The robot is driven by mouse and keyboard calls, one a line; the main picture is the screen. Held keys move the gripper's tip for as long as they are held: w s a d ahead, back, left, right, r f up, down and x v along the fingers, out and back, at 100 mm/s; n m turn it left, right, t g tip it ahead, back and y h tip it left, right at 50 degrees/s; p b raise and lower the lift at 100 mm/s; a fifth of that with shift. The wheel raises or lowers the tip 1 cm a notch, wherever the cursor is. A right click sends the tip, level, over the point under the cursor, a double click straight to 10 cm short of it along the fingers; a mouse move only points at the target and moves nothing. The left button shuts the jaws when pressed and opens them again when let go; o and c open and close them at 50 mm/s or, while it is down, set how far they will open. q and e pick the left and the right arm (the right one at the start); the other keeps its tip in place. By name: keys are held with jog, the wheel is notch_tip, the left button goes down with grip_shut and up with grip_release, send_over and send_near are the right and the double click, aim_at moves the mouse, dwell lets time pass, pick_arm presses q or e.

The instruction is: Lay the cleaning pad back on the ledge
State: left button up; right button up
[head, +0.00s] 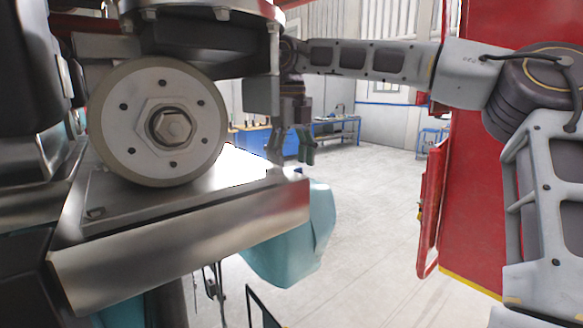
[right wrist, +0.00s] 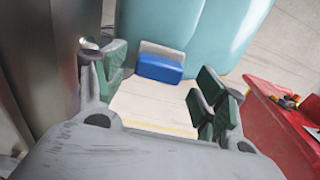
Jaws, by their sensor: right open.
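My right gripper (head: 291,150) hangs pointing down beyond the right end of a metal ledge (head: 185,250) in the head view. Its green-padded fingers are spread apart with nothing between them, as the right wrist view also shows (right wrist: 160,88). In that view a blue block with a grey back, which looks like the cleaning pad (right wrist: 160,67), lies ahead of the fingers beside a teal panel (right wrist: 185,25). It is apart from both fingers. I cannot tell how far below them it lies. I do not make out the pad in the head view. My left gripper is out of view.
A large grey wheel (head: 158,120) with a central bolt stands over the metal ledge. A teal rounded body (head: 295,250) is below it. A red panel (head: 490,170) stands at the right. Open floor (head: 370,240) lies between, with blue workbenches (head: 335,128) behind.

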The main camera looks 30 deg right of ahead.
aim_at(292, 168)
notch_tip(292, 168, up, 10)
jog(key=p, duration=0.1)
dwell(0.4)
dwell(0.4)
jog(key=shift+f, duration=0.1)
dwell(1.5)
